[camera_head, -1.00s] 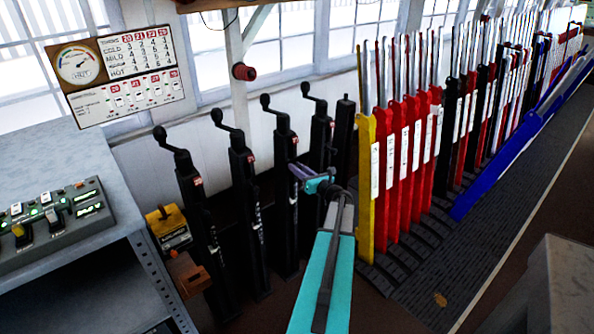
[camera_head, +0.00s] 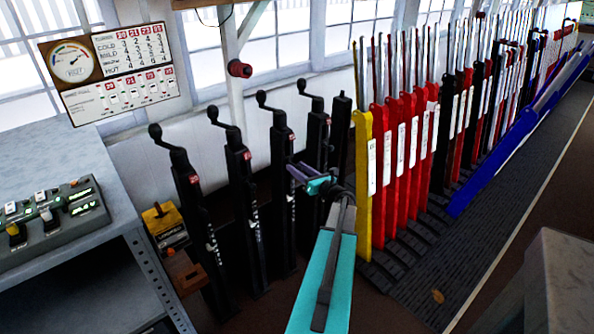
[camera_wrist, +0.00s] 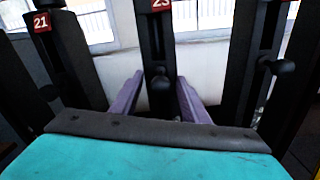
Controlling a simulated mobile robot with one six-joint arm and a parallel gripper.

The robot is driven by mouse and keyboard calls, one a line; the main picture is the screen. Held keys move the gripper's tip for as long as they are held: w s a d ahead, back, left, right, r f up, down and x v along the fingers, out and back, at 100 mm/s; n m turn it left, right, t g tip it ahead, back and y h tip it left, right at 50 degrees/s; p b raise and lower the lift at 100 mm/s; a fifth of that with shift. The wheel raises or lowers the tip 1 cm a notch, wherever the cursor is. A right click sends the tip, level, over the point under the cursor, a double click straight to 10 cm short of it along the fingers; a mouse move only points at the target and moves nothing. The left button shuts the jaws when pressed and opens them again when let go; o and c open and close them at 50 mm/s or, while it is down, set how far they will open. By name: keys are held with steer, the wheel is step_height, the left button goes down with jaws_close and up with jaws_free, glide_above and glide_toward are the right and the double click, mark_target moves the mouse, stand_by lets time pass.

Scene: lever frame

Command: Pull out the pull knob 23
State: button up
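In the wrist view, a black post (camera_wrist: 151,35) with a red plate marked 23 stands in the middle. A dark rounded pull knob (camera_wrist: 160,86) sits low on its front. My gripper (camera_wrist: 160,78) has two purple fingers spread apart, one to the left and one to the right of the knob, with nothing visibly clamped. In the head view, my gripper (camera_head: 306,176) is in front of the black crank posts, close to the third one from the left (camera_head: 283,160). The knob cannot be made out there. Whether the fingers touch the knob is unclear.
A post marked 21 (camera_wrist: 62,50) stands left of my gripper and another dark post with a knob (camera_wrist: 278,68) stands right. A yellow lever (camera_head: 364,190) and a row of red levers (camera_head: 392,170) are to the right. A grey cabinet (camera_head: 60,165) with a control panel is left.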

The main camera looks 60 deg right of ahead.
steer(key=shift+s, duration=0.15)
steer(key=b+v, duration=0.2)
steer(key=v, duration=1.1)
steer(key=shift+s+a, duration=0.15)
steer(key=shift+a, duration=0.05)
steer(key=shift+s, duration=0.1)
stand_by(0.3)
